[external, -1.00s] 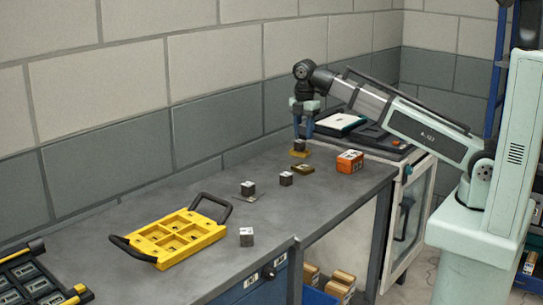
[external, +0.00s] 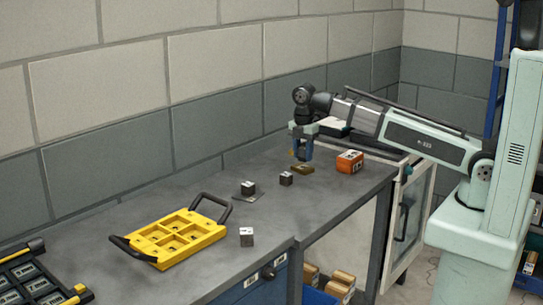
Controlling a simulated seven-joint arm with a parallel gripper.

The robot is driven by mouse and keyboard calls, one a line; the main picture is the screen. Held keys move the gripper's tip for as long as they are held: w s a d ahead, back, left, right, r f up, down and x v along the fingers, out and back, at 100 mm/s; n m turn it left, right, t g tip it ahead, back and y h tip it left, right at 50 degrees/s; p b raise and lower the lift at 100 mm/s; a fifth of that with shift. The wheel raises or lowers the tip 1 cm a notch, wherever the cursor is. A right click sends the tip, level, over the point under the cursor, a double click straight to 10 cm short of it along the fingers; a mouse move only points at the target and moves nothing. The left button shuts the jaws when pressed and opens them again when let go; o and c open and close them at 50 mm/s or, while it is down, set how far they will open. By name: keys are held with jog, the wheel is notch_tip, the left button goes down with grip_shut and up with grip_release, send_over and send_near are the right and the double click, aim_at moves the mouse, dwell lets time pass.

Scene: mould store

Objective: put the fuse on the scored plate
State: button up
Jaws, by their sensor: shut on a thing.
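My gripper (external: 302,156), with blue fingers pointing down, is over the far part of the bench. It is shut on a small dark block, likely the fuse, which the fingers almost wholly hide. A sliver of yellow (external: 292,154) shows at the left of the fingers; I cannot tell whether the yellow plate still lies on the bench. A flat brass-brown plate (external: 303,169) lies just below and in front of the fingers. A dark cube (external: 248,187) stands on a thin grey plate (external: 243,198). Scoring is too small to see, so I cannot tell which plate is scored.
A small dark cube (external: 286,178) and an orange box (external: 350,161) stand near the brown plate. Another grey cube (external: 246,237) is near the front edge. A yellow tray with black handles (external: 176,237) and a dark case (external: 36,277) lie left. Bare bench lies between them.

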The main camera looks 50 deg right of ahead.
aim_at(303, 148)
jog(key=shift+f, duration=0.9)
jog(key=shift+f, duration=0.2)
jog(key=o, duration=1)
jog(key=shift+o, duration=0.2)
jog(key=shift+r, duration=0.1)
notch_tip(303, 148, up, 12)
jog(key=shift+r, duration=0.1)
jog(key=shift+a, duration=0.1)
